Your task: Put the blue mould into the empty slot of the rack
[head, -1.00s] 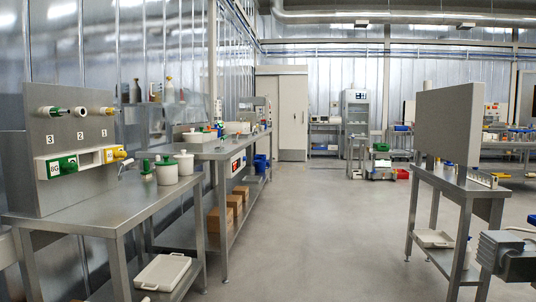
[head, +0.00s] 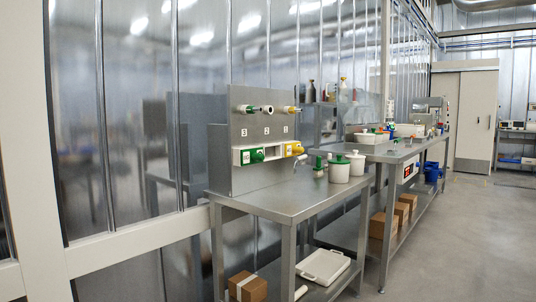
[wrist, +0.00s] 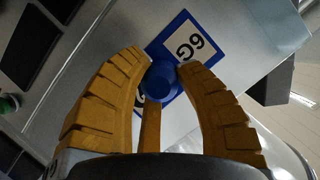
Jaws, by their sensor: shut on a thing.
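The blue mould (wrist: 160,84) has a round blue knob and a blue-edged plate with white labels, one reading 6G. In the wrist view my gripper (wrist: 163,68) is shut on its knob with orange ribbed fingers, which hide part of the plate. The rack (head: 245,122) stands on a steel table at the wall in the head view. Its lower row holds a green mould (head: 256,155) at the left and a yellow mould (head: 293,149) at the right. The empty slot (head: 272,153) lies between them, under the number 2. My gripper is outside the head view.
White pots (head: 337,169) stand on the steel table (head: 285,203) right of the rack. A white tray (head: 323,266) and a cardboard box (head: 247,287) lie on its lower shelf. A longer bench (head: 385,152) continues behind. Open floor (head: 420,240) lies at the right.

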